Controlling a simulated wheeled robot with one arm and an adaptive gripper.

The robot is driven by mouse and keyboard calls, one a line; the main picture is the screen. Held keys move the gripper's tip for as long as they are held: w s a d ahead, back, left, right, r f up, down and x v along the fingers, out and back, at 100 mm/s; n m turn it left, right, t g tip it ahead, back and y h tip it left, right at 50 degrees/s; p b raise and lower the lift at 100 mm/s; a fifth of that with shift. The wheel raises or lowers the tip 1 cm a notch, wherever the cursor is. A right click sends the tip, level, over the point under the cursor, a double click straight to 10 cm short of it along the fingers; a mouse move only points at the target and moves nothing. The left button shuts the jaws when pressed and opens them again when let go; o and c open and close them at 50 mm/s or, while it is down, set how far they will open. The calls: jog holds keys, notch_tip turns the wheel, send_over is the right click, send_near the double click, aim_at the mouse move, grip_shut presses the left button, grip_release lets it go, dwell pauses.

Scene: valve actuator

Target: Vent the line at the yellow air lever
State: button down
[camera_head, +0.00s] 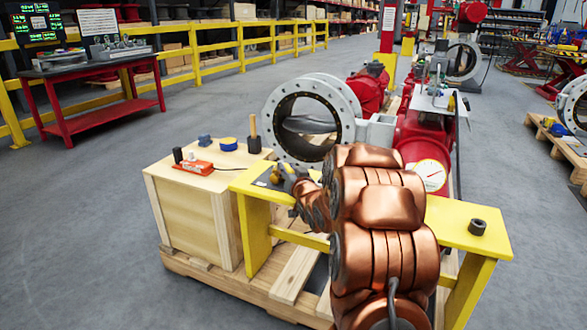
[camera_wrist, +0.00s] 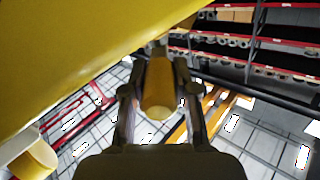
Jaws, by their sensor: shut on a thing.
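The yellow air lever (camera_wrist: 158,88) shows in the wrist view as a rounded yellow bar between the two dark fingers of my gripper (camera_wrist: 160,72). The gripper is shut on it. In the head view my gripper (camera_head: 289,172) is at the left end of the yellow bench (camera_head: 250,187), among small yellow and dark fittings. My copper arm covers much of the bench, and the lever's outline cannot be made out clearly there. A large grey valve (camera_head: 276,103) stands just behind, with a red actuator (camera_head: 421,140) to its right.
A wooden crate (camera_head: 186,212) left of the bench carries a red tool (camera_head: 191,167), a blue tape roll (camera_head: 228,144) and a mallet (camera_head: 253,128). A white gauge (camera_head: 431,174) and a black ring (camera_head: 477,227) are on the right. The floor at left is clear.

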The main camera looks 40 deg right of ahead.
jog(key=shift+r, duration=0.15)
jog(key=c, duration=0.9)
grip_release()
jog(key=shift+w, duration=0.1)
jog(key=shift+v, duration=3.8)
